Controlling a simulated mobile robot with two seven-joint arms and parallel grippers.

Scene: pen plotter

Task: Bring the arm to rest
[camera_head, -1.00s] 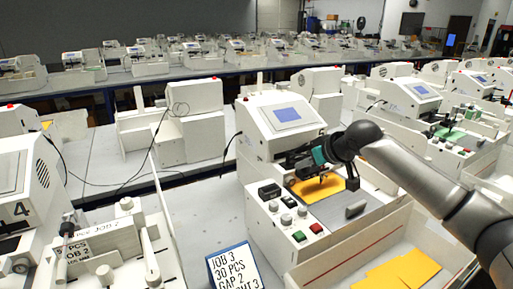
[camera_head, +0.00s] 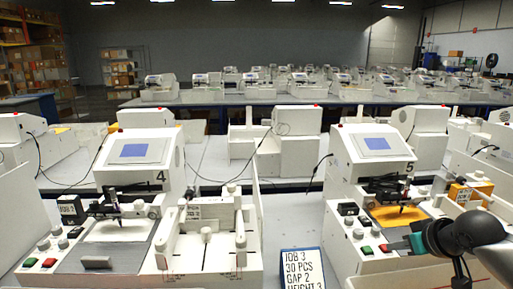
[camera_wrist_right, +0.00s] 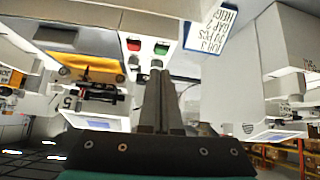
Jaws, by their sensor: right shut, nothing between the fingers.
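My right arm comes in at the lower right of the head view. Its gripper (camera_head: 392,247) is by the front of plotter 5, low beside the red and green buttons, and partly blurs into the machine behind it. In the wrist view the two fingers (camera_wrist_right: 158,75) lie together, shut and empty. Plotter 5 (camera_head: 374,143) has a yellow card (camera_head: 400,216) on its bed under the pen carriage. The card also shows in the wrist view (camera_wrist_right: 90,68), which is upside down. My left gripper is not in view.
A job 3 sign (camera_head: 302,268) stands left of plotter 5. Plotter 4 (camera_head: 138,150) and a white tray unit (camera_head: 207,235) are further left. A yellow block (camera_head: 470,192) sits right of plotter 5. A strip of bare table (camera_head: 290,215) lies between the machines.

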